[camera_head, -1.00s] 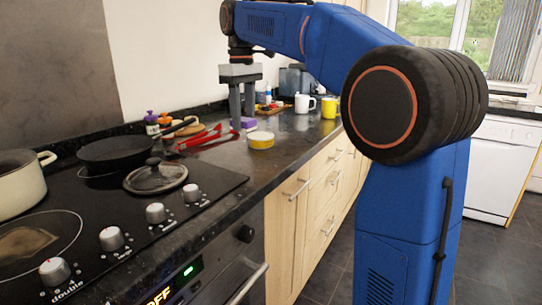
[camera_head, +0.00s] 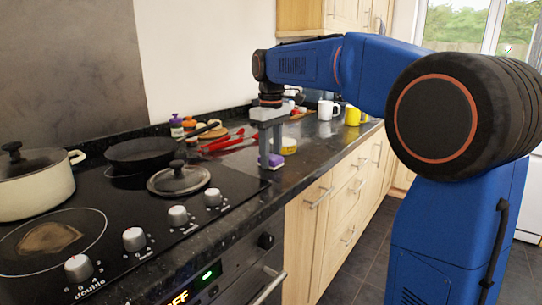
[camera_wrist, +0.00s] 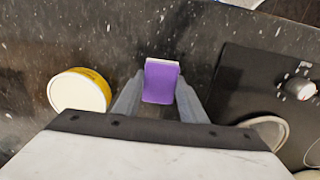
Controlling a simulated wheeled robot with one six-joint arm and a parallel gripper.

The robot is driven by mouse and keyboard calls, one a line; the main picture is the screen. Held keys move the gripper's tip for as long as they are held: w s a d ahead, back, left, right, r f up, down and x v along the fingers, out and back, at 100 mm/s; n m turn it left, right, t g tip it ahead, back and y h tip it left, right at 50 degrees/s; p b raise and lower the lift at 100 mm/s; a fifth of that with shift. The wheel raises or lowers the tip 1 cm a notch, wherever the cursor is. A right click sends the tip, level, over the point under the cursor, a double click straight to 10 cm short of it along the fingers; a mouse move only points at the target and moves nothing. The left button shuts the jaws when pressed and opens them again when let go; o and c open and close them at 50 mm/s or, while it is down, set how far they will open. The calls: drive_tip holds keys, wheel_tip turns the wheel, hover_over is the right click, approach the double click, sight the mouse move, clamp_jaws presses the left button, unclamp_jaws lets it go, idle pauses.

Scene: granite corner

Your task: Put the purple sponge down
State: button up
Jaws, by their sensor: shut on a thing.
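The purple sponge (camera_head: 276,162) is between the fingertips of my gripper (camera_head: 270,158), which is shut on it. In the wrist view the sponge (camera_wrist: 160,84), with a pale top edge, sits between the two grey fingers (camera_wrist: 158,100). It is over the dark speckled counter (camera_wrist: 120,38), in the strip between the hob and the yellow tin. I cannot tell whether its underside touches the counter.
A round yellow tin (camera_head: 288,146) with a pale top stands just behind the sponge; it is left of it in the wrist view (camera_wrist: 78,92). The black hob (camera_head: 240,185) holds a pan (camera_head: 140,152), a lid (camera_head: 178,180) and a pot (camera_head: 35,185). Red-handled tools (camera_head: 222,143) lie behind.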

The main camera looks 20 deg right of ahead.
sight(271, 156)
drive_tip(key=shift+f, duration=0.15)
drive_tip(key=o, duration=1.3)
drive_tip(key=shift+o, duration=0.2)
wheel_tip(271, 156, up, 12)
drive_tip(key=s+d+f+m+t, duration=0.2)
drive_tip(key=s+d+f+m, duration=0.1)
drive_tip(key=s+f, duration=1.2)
drive_tip(key=s+d+f+m+t, duration=0.2)
drive_tip(key=s+d+f+m, duration=0.2)
drive_tip(key=s+f, duration=1.1)
drive_tip(key=s, duration=0.3)
drive_tip(key=shift+s+f+t, duration=0.15)
drive_tip(key=shift+f+t, duration=0.05)
drive_tip(key=shift+t, duration=0.2)
